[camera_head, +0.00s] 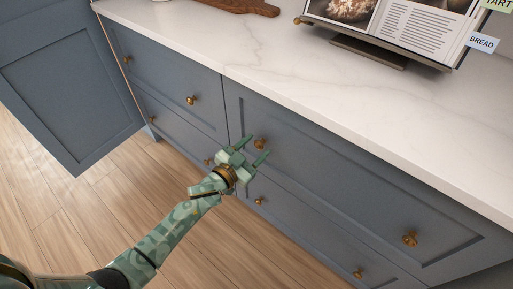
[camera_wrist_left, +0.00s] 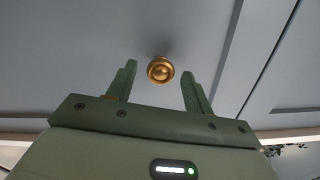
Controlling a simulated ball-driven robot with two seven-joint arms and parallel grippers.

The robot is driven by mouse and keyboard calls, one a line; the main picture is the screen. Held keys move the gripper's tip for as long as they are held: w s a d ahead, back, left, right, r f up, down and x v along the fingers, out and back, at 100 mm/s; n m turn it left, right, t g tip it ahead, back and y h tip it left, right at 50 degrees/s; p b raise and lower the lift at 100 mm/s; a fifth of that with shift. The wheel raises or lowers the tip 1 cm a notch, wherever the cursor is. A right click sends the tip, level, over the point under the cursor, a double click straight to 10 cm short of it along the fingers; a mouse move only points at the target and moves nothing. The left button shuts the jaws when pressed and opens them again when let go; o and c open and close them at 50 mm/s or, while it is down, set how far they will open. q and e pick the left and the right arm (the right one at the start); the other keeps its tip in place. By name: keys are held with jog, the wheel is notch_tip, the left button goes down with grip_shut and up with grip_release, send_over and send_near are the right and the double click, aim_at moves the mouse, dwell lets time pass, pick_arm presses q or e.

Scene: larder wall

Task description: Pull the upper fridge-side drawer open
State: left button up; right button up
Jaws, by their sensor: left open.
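A wide upper blue-grey drawer (camera_head: 325,183) on the right looks shut, with a brass knob (camera_head: 260,143) near its left end and another brass knob (camera_head: 409,239) near its right end. An upper drawer (camera_head: 160,82) further left also looks shut. No fridge shows, so I cannot tell which is fridge-side. My left gripper (camera_head: 258,147) is open at the wide drawer's left knob. In the left wrist view a round brass knob (camera_wrist_left: 160,70) sits between the fingertips, with gaps on both sides; the depth is unclear. My right gripper is out of view.
Lower drawers with brass knobs (camera_head: 258,201) lie below. A pale marble counter (camera_head: 270,62) overhangs, carrying a book on a stand (camera_head: 368,52) and a wooden board (camera_head: 240,6). A blue-grey panel (camera_head: 75,95) stands at left. The wooden floor (camera_head: 110,200) in front is clear.

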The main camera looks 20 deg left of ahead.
pick_arm(q)
jog(key=shift+w+d, duration=0.1)
jog(key=shift+w, duration=0.2)
grip_shut()
jog(key=shift+s, duration=0.15)
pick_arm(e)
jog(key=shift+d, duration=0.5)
